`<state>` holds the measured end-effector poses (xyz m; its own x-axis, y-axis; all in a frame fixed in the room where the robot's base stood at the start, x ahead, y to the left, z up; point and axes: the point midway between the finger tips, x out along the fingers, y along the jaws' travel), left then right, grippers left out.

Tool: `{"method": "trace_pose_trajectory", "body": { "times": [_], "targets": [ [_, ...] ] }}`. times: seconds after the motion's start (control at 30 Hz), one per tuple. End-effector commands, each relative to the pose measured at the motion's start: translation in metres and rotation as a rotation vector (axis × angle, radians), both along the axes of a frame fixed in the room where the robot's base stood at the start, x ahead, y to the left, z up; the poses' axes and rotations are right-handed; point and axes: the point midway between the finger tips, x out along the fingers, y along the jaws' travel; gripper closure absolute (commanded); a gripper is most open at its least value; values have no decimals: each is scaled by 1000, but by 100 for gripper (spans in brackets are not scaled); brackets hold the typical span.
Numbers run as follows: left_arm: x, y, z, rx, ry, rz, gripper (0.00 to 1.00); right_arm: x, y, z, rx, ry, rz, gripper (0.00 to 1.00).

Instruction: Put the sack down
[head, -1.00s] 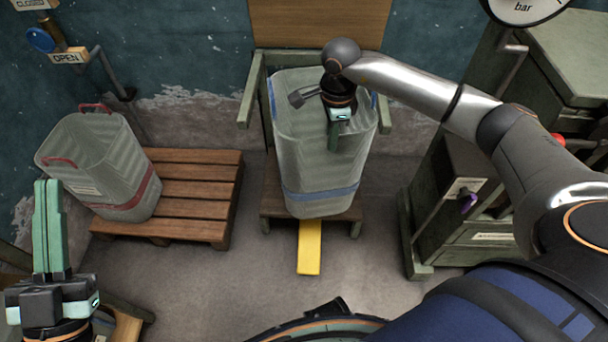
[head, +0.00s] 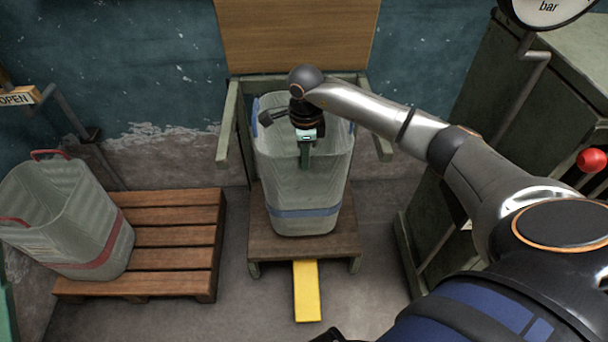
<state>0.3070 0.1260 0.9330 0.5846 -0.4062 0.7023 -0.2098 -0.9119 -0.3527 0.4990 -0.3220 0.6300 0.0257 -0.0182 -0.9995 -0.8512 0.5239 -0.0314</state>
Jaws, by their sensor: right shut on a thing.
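The sack is a tall, grey, translucent open-topped bag with a blue band (head: 303,190) and blue handles at its sides. It is upright in the middle of the head view, over the wooden seat (head: 262,248) of a green-framed chair. My right gripper (head: 305,160) reaches down from above and is shut on the sack at its upper part. The gripper hides part of the opening. The sack's base appears within the seat's outline; I cannot tell whether it touches.
A similar sack with a red band (head: 78,225) stands on a wooden pallet (head: 175,258) at the left. A yellow strip (head: 307,290) lies in front of the seat. Green armrests flank the seat. A green cabinet (head: 545,90) with a red knob (head: 591,160) stands right.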

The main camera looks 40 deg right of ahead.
Motion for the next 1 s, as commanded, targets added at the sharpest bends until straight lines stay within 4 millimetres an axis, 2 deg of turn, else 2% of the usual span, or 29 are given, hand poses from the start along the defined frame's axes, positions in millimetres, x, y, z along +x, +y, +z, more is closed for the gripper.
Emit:
{"method": "trace_pose_trajectory", "body": {
  "times": [0.3, 0.7, 0.73, 1.0],
  "targets": [
    [1, -1, -15, -11, 13, -15, 100, 1, 0, -44, 2, -5, 0, 100],
    [1, -1, -17, -14, 14, -17, 100, 2, 0, -50, 1, -6, 1, 100],
    [1, -1, -17, -14, 14, -17, 100, 1, 0, -51, 1, -3, 1, 92],
    [1, -1, -16, -14, 15, -18, 100, 0, 0, -50, 0, -1, 1, 63]
  ]
}}
